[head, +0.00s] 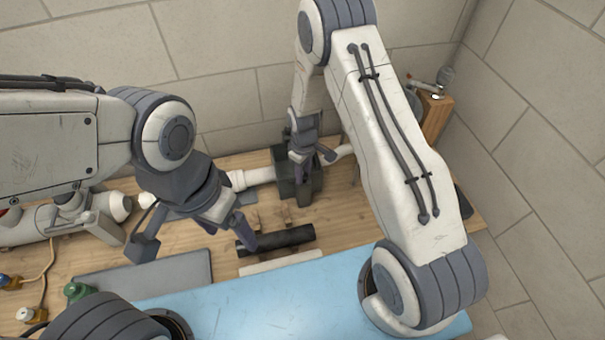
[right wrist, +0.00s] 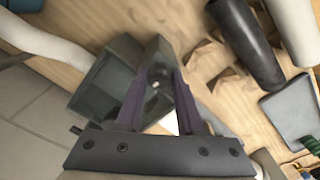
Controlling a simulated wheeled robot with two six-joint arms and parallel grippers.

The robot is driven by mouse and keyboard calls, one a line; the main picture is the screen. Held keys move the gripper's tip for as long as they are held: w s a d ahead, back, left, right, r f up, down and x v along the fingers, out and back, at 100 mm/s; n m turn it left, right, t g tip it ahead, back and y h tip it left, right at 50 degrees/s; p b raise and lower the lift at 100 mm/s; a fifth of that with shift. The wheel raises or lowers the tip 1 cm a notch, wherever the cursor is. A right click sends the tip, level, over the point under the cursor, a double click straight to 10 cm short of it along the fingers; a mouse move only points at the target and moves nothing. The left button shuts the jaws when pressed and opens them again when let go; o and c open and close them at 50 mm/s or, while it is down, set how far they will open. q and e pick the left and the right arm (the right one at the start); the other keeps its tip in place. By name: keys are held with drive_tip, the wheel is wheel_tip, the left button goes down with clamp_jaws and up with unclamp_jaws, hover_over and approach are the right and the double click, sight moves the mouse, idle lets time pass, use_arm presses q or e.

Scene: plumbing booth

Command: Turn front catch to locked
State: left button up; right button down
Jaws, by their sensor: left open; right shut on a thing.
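A dark green block-like fixture (head: 285,172) stands on the wooden bench, with a white pipe (head: 252,177) running into it. It also shows in the right wrist view (right wrist: 105,80). My right gripper (head: 306,158) is at the fixture's top and right side. In the right wrist view its fingers (right wrist: 158,80) converge on a small part at the fixture, mostly hidden between them. I cannot make out the front catch or its position clearly. My left gripper (head: 195,240) is open and empty, left of the fixture, above the bench.
A black cylinder (head: 275,240) lies in front of the fixture, with a white strip (head: 280,263) before it. A grey flat tray (head: 190,272) lies to the left. A green fitting (head: 78,291) is further left. Tiled walls close the back and right.

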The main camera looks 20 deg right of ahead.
drive_tip(key=m+b, duration=0.1)
drive_tip(key=m, duration=0.2)
drive_tip(key=shift+f+b, duration=0.1)
drive_tip(key=shift+b, duration=0.25)
drive_tip(key=m+b, duration=0.1)
drive_tip(key=m, duration=0.4)
drive_tip(key=shift+b, duration=0.35)
drive_tip(key=m+b, duration=0.1)
drive_tip(key=m, duration=0.3)
drive_tip(key=shift+m+b, duration=0.55)
drive_tip(key=shift+m, duration=1.65)
drive_tip(key=c, duration=0.5)
unclamp_jaws()
